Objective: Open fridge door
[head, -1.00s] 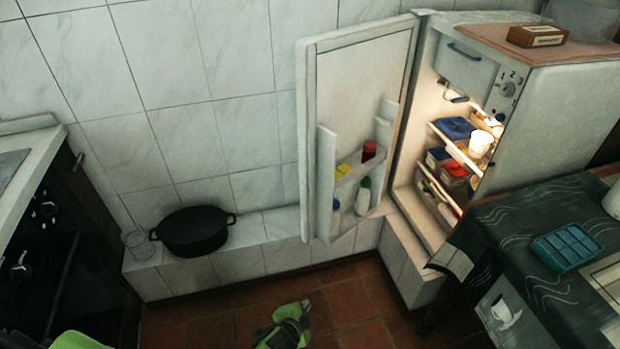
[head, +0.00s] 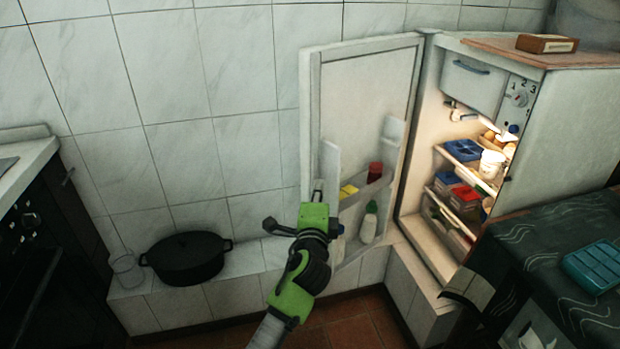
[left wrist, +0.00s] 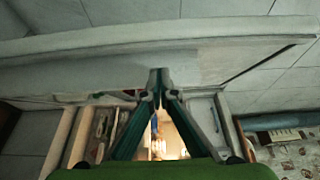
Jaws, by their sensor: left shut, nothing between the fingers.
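The white fridge door (head: 365,95) stands wide open, hinged on the fridge's left side, with its inner face and door shelves showing. The fridge (head: 575,125) has its lit interior in view, with food and containers on its shelves. My left gripper (head: 318,188) is in front of the door's lower left part, its fingers shut and empty. In the left wrist view the fingertips (left wrist: 158,75) meet in front of the door (left wrist: 130,62), which spans the picture; the lit interior shows behind the fingers. I cannot tell whether they touch the door. My right gripper is not in view.
A black pot (head: 187,260) and a clear glass (head: 126,270) stand on the tiled ledge left of the door. A cloth-covered table (head: 540,240) with a teal tray (head: 598,266) is at right. A dark stove (head: 50,270) is at left.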

